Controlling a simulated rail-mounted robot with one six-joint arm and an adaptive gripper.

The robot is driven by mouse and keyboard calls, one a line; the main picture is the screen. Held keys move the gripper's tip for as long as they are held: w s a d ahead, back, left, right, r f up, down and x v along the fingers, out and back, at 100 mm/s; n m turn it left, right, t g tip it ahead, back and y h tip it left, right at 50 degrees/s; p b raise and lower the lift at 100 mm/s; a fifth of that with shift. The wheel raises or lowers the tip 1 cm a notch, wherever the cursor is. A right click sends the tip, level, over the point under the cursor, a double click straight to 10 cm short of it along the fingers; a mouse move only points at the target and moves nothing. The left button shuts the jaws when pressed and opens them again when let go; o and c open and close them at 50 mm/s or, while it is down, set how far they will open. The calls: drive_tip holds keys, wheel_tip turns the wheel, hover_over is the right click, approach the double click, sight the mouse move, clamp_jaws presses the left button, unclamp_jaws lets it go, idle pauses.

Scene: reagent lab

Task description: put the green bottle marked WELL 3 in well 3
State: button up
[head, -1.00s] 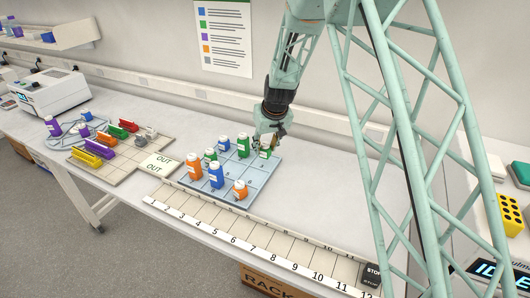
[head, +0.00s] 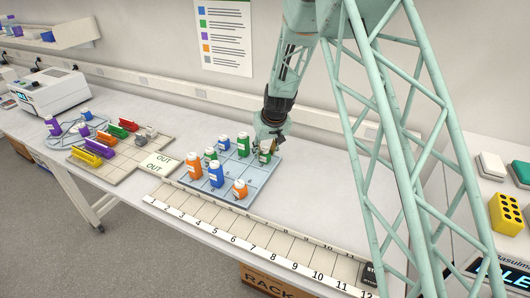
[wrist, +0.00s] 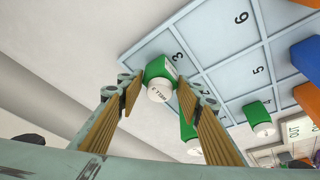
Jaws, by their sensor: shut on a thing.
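My gripper (wrist: 158,92) is shut on a green bottle (wrist: 160,68) with a white cap, whose lettering appears to read WELL 3. In the head view this bottle (head: 265,157) is at the back right corner of the pale blue tray (head: 262,176), with my gripper (head: 264,147) around its upper part. In the wrist view the bottle is at the compartment numbered 3 (wrist: 177,56), beside the numeral. Its base is hidden, so I cannot tell whether it touches the tray floor.
Another green bottle (head: 243,147) stands just left of the held one. More blue, green and orange bottles fill other compartments, including a tall blue one (head: 216,175) at the front. A numbered rail (head: 255,238) runs along the front. The bench right of the tray is clear.

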drive_tip(key=shift+f, duration=0.1)
idle(0.3)
drive_tip(key=o, duration=0.9)
drive_tip(key=shift+c, duration=0.2)
drive_tip(key=shift+r, duration=0.2)
drive_tip(key=shift+s+r, duration=0.2)
drive_tip(key=shift+r, duration=0.35)
drive_tip(key=v, duration=1.1)
drive_tip(key=shift+s+d, duration=0.15)
